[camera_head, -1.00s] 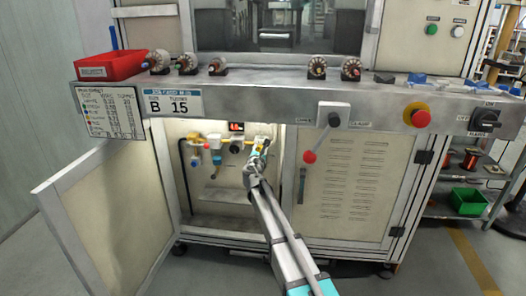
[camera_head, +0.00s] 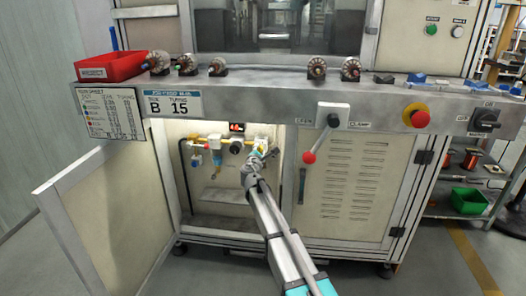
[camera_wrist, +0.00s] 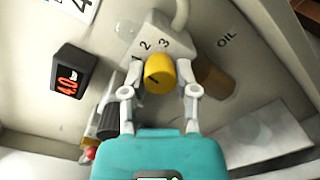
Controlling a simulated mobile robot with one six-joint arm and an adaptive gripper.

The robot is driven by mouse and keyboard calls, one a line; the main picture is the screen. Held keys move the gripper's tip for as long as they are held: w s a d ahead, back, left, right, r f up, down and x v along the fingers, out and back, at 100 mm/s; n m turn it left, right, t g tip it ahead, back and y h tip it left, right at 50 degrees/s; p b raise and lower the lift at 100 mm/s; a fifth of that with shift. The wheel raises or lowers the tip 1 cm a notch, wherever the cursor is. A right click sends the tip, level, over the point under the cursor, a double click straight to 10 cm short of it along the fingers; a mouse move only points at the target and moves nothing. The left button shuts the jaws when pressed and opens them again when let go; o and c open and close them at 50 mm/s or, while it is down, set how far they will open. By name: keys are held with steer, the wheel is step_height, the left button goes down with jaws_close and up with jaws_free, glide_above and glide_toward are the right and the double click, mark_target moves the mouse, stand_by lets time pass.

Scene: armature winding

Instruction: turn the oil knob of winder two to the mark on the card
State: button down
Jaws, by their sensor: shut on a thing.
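The yellow oil knob (camera_wrist: 159,72) sits on a white block whose face carries the numbers 1, 2 and 3. The word OIL is on the panel to its right. My gripper (camera_wrist: 159,90) has one finger on each side of the knob and is shut on it. In the head view my gripper (camera_head: 262,152) reaches into the open lower cabinet, and the knob is too small to read there. A white chart card (camera_head: 110,114) hangs on the bench front at left, its lines too small to read. A card beside it (camera_head: 174,104) reads B and 15.
A red digital display (camera_wrist: 67,80) is left of the knob and seems to read 4.0. Other valves and a gauge (camera_head: 235,146) are left of my gripper. The cabinet door (camera_head: 98,190) stands open at left. A red-knobbed lever (camera_head: 310,157) hangs at right.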

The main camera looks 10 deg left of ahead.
steer(key=m, duration=1.1)
steer(key=shift+m, duration=0.4)
steer(key=shift+c, duration=1.8)
jaws_free()
steer(key=s, duration=0.7)
steer(key=shift+s+a, duration=0.15)
steer(key=shift+s, duration=0.05)
